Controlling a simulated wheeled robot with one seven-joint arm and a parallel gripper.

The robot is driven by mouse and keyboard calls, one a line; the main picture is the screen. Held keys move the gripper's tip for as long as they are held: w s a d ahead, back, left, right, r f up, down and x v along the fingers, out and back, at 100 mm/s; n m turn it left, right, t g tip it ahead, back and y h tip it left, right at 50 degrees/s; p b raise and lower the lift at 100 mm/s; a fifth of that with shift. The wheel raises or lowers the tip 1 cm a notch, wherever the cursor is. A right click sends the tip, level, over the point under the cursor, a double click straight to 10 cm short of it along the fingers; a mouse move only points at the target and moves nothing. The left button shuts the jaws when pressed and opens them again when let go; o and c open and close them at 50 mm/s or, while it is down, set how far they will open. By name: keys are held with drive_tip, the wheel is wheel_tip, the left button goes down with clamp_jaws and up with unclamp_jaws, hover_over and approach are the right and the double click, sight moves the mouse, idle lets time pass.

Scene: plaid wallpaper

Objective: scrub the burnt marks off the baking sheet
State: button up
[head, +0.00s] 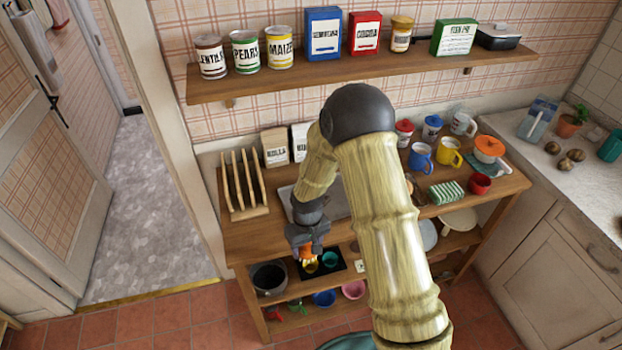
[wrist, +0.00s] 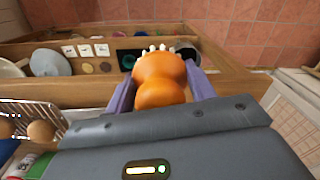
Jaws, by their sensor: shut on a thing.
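My gripper (head: 307,247) is shut on an orange brush (head: 307,256), in front of the table's front edge in the head view. In the wrist view, the brush's rounded orange handle (wrist: 160,82) sits between the two fingers of my gripper (wrist: 160,88), with pale bristle tips at its far end. A flat grey sheet, apparently the baking sheet (head: 336,203), lies on the tabletop behind my arm. My arm covers much of it, and I cannot make out any burnt marks. The brush is apart from the sheet.
A wooden toast rack (head: 243,190) stands left of the sheet. The lower shelf holds a dark pot (head: 268,278) and a black tray (head: 338,272). A wall shelf (head: 280,82) hangs above.

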drive_tip(key=d+f+m, duration=0.2)
drive_tip(key=d, duration=0.4)
drive_tip(key=w+d+f+m, duration=0.1)
drive_tip(key=d+f+m, duration=0.2)
drive_tip(key=d, duration=0.4)
drive_tip(key=shift+w+d+f, duration=0.2)
drive_tip(key=shift+d+f, duration=0.1)
drive_tip(key=shift+w+d, duration=0.1)
